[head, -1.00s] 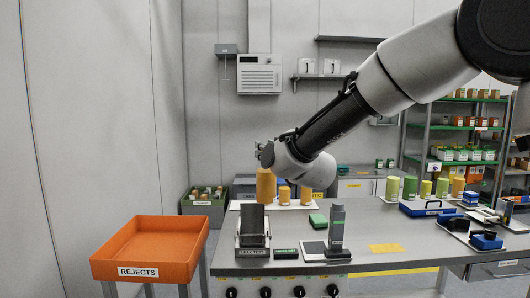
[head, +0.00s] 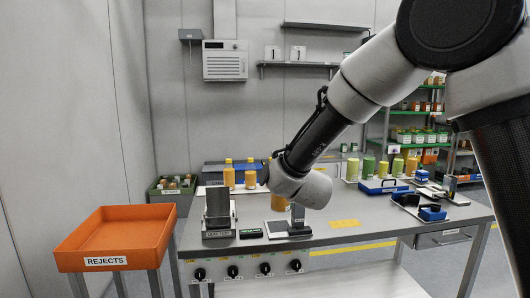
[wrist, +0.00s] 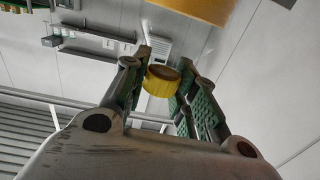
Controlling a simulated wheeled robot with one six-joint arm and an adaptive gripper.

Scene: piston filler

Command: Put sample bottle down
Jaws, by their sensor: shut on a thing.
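My gripper (wrist: 160,85) shows in the wrist view with its green-padded fingers closed around the ribbed yellow cap of the sample bottle (wrist: 163,82). In the head view, the orange body (head: 279,204) shows partly below my wrist, which hides the fingers and the rest of the bottle. Two similar orange bottles (head: 228,174) (head: 250,176) stand upright farther back.
A leak test fixture (head: 218,234) stands at the bench's left front, with a small dark green box (head: 251,234) beside it. An orange rejects tray (head: 113,262) stands left of the bench. Blue cases and yellow-green containers (head: 369,168) occupy the right side. The front middle is fairly clear.

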